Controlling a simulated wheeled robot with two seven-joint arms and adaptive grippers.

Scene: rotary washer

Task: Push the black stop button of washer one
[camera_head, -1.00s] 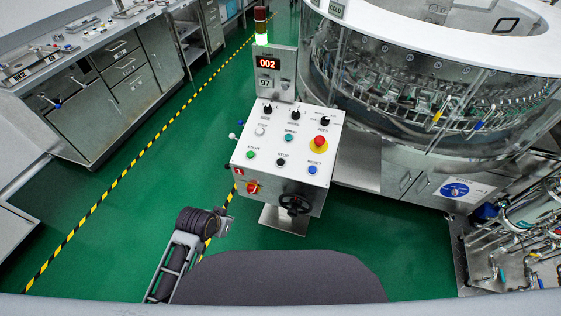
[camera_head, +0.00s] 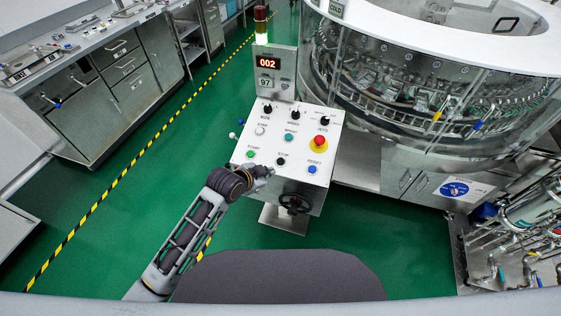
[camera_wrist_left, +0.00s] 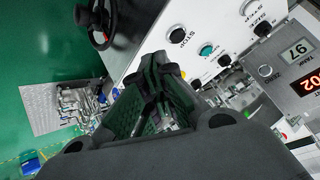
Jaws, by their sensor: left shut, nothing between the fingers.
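The black stop button (camera_head: 281,161) is on the lower row of the white sloped control panel (camera_head: 268,145), between the green start button (camera_head: 250,154) and the blue reset button (camera_head: 312,169). My left gripper (camera_head: 267,172) is at the panel's front edge, just below and left of the stop button in the head view, apart from it in the picture. In the left wrist view the shut, empty left gripper (camera_wrist_left: 160,75) points at the panel, and the black stop button (camera_wrist_left: 178,30) shows beyond its fingertips. Whether it touches the panel cannot be told. My right gripper is not in view.
A red emergency knob (camera_head: 318,142), teal button (camera_head: 289,137) and black switches are higher on the panel. A black handwheel (camera_head: 294,204) sits on the box's front. The round glass-walled washer (camera_head: 400,90) stands behind right. Green floor is open at left.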

